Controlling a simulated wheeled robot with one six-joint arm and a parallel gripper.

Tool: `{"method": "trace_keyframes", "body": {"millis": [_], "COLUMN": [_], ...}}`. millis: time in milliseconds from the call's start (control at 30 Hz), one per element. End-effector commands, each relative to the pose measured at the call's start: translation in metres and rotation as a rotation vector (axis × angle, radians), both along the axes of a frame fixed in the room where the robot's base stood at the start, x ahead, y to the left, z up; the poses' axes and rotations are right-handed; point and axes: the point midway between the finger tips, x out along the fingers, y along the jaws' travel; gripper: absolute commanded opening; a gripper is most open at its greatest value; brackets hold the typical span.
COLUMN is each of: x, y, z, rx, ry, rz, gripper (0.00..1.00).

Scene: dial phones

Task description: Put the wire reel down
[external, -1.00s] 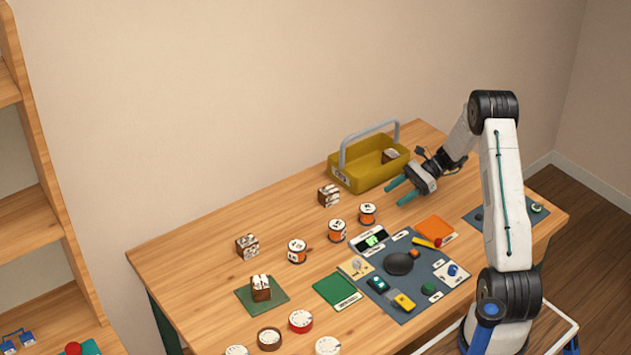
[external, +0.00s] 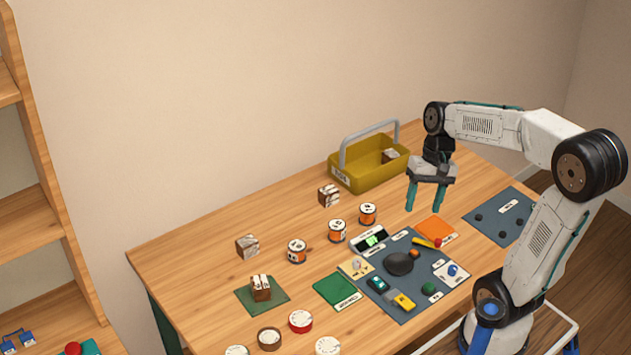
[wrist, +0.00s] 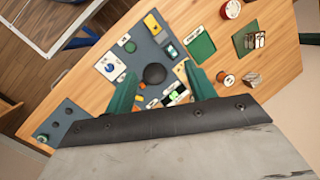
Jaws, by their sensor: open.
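Three orange-and-white reels stand upright on the wooden table in the external view: a left one (external: 297,251), a middle one (external: 337,231) and a right one (external: 367,213). I cannot tell which is the task's wire reel. One orange reel (wrist: 228,80) also shows in the wrist view, right of my fingers. My gripper (external: 424,208) points down above the table, to the right of the reels and apart from them. Its two green fingers (wrist: 160,74) are spread, with nothing held between them.
A yellow basket with a grey handle (external: 350,178) stands behind the reels. A dark panel mat (external: 412,311) with several small parts lies in front, beside an orange pad (external: 434,229) and a green pad (external: 333,287). A blue-grey mat (external: 517,230) lies right.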

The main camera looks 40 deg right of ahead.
Motion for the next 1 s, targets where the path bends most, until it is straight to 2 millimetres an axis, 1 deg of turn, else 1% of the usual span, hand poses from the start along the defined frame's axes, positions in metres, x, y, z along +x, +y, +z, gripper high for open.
{"method": "trace_keyframes", "body": {"millis": [33,100,200,300,400,533,1000], "x": [-0.020,-0.043,-0.071,-0.090,-0.101,-0.107,-0.107], "y": [0.004,0.005,0.004,0.001,-0.001,-0.004,-0.004], "z": [0.004,0.005,0.004,0.000,-0.002,-0.004,-0.004], "rx": [-0.042,-0.102,-0.179,-0.238,-0.276,-0.297,-0.297], "ry": [-0.046,-0.102,-0.171,-0.224,-0.257,-0.275,-0.275], "rz": [0.064,0.150,0.258,0.338,0.391,0.418,0.418], "gripper": [0.55,0.55,0.55,0.55,0.55,0.55,0.55]}}
